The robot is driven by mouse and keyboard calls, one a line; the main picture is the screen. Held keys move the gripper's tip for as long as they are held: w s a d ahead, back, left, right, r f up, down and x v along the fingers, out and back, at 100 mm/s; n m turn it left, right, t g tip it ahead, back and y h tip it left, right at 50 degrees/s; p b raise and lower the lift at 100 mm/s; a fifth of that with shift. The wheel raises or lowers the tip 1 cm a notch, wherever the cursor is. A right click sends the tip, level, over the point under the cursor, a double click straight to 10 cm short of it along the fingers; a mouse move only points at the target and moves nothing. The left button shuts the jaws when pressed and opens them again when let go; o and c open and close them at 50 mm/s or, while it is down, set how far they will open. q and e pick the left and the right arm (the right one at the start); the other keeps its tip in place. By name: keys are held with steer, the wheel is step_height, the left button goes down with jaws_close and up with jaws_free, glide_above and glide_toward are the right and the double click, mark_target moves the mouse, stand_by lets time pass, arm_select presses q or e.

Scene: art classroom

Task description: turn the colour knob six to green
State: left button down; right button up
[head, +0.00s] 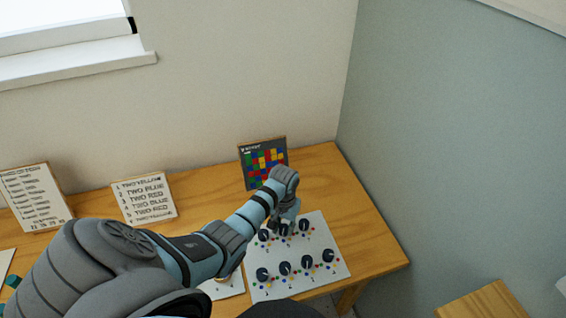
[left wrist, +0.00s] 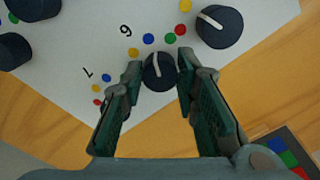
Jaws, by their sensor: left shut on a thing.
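The white knob panel (head: 322,235) lies on the wooden table and carries several dark round knobs with white pointer lines and small coloured dots. In the left wrist view, a knob (left wrist: 160,74) sits between my left gripper's fingertips, which are shut on it. The digit 6 is printed just up and left of it. Its pointer line points up and slightly left, near the blue dot (left wrist: 148,38) and left of the green dot (left wrist: 171,38). In the head view, my left gripper (head: 285,226) is over the far row, partly hiding it. My right gripper is not in view.
A colour grid board (head: 263,163) stands behind the panel. Two printed text cards, one listing colours (head: 145,199) and one at far left (head: 35,197), stand along the wall. Neighbouring knobs (left wrist: 218,27) are close by. The table's right side is clear.

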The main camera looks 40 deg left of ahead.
mark_target(285, 227)
arm_select(q)
steer(key=m+p, duration=0.2)
steer(key=m, duration=0.1)
steer(key=shift+w+r, duration=0.1)
steer(key=shift+r, duration=0.05)
steer(key=shift+w+m+p, duration=0.1)
steer(key=shift+m+p, duration=0.5)
steer(key=shift+m, duration=1.2)
steer(key=c, duration=1.4)
jaws_free()
steer(key=shift+c, duration=0.2)
steer(key=shift+o, duration=1)
steer(key=shift+w+f, duration=0.15)
steer(key=shift+f, duration=0.05)
steer(key=shift+r, duration=0.25)
step_height(285, 227, up, 12)
steer(key=shift+f, duration=0.25)
